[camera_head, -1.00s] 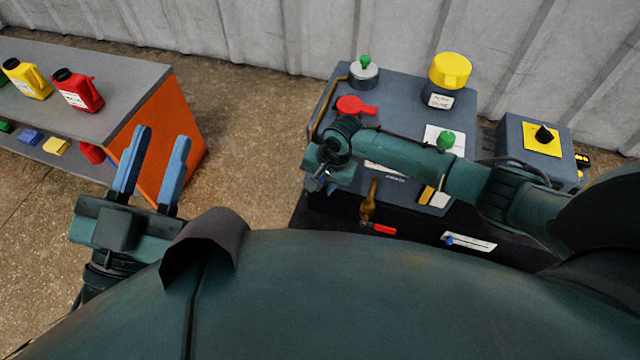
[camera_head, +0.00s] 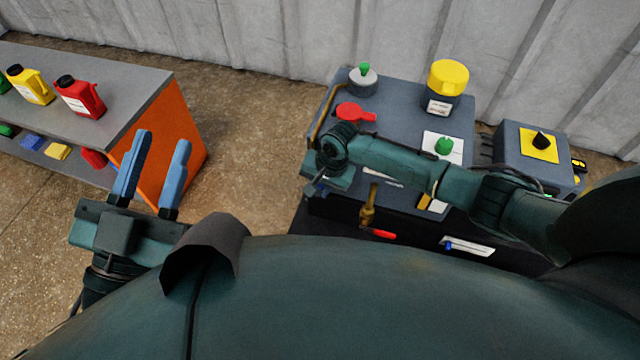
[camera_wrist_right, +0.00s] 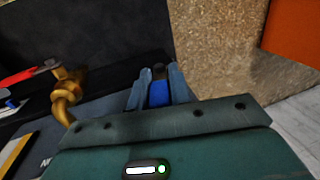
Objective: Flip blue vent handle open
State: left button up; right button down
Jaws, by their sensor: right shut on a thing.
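The blue vent handle (camera_wrist_right: 158,94) shows in the right wrist view as a short blue piece with a dark end, between the fingers of my right gripper (camera_wrist_right: 160,75). The fingers are shut on it. In the head view my right gripper (camera_head: 318,187) is at the front left corner of the furnace unit (camera_head: 400,97), and my own wrist hides most of the handle there. My left gripper (camera_head: 162,140) is open and empty, over the floor near the shelf.
A brass valve (camera_head: 368,208) with a red handle (camera_head: 379,234) is right of my right gripper. A red lever (camera_head: 355,112), a green-topped gauge (camera_head: 363,78) and a yellow-capped jar (camera_head: 448,80) sit on top. A shelf (camera_head: 110,95) with bottles stands left.

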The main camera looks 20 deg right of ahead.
jog(key=h+p, duration=0.1)
jog(key=p, duration=0.4)
jog(key=shift+w+a+r+g+p, duration=0.3)
jog(key=shift+a+r+g, duration=0.05)
jog(key=shift+g, duration=0.05)
jog(key=shift+f+h, duration=0.2)
jog(key=shift+h, duration=0.2)
pick_arm(q)
jog(key=f+y, duration=0.1)
jog(key=s+f+n+g+y, duration=0.1)
jog(key=f+y, duration=0.1)
jog(key=shift+a+f+g+b, duration=0.2)
jog(key=shift+f+g+b, duration=0.05)
jog(key=shift+g+b, duration=0.05)
pick_arm(e)
jog(key=shift+s+a+g+h, duration=0.1)
jog(key=shift+g+h, duration=0.2)
jog(key=shift+g, duration=0.1)
jog(key=shift+s, duration=0.15)
jog(key=c, duration=1.3)
grip_release()
jog(key=shift+f, duration=0.1)
